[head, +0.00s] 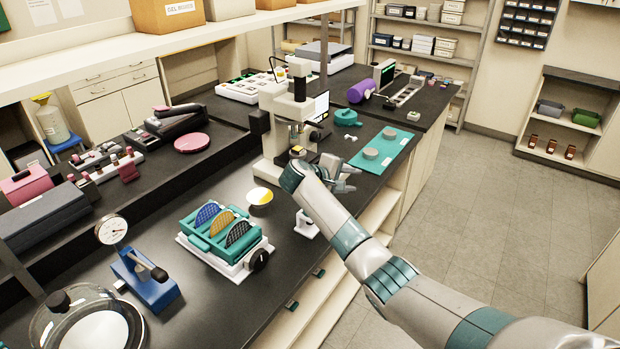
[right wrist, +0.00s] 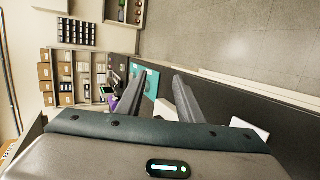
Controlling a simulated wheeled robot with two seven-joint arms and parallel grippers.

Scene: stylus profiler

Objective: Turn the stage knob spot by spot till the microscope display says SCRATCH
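The cream microscope (head: 270,140) stands on the black bench. Its small display (head: 319,106) is a bright white panel on the right side, with writing too small to read. My right gripper (head: 352,175) is beside the microscope's stage, on its right. Its two fingers are apart and nothing shows between them; the right wrist view (right wrist: 160,78) also shows them spread. I cannot make out the stage knob; the gripper and wrist may hide it. My left gripper is out of view.
A teal mat (head: 389,143) with grey discs lies right of the microscope. A teal rack of round wafers (head: 222,238) and a gauge on a blue stand (head: 145,282) are nearer. A yellow-white disc (head: 260,196) sits near the base. The floor at right is clear.

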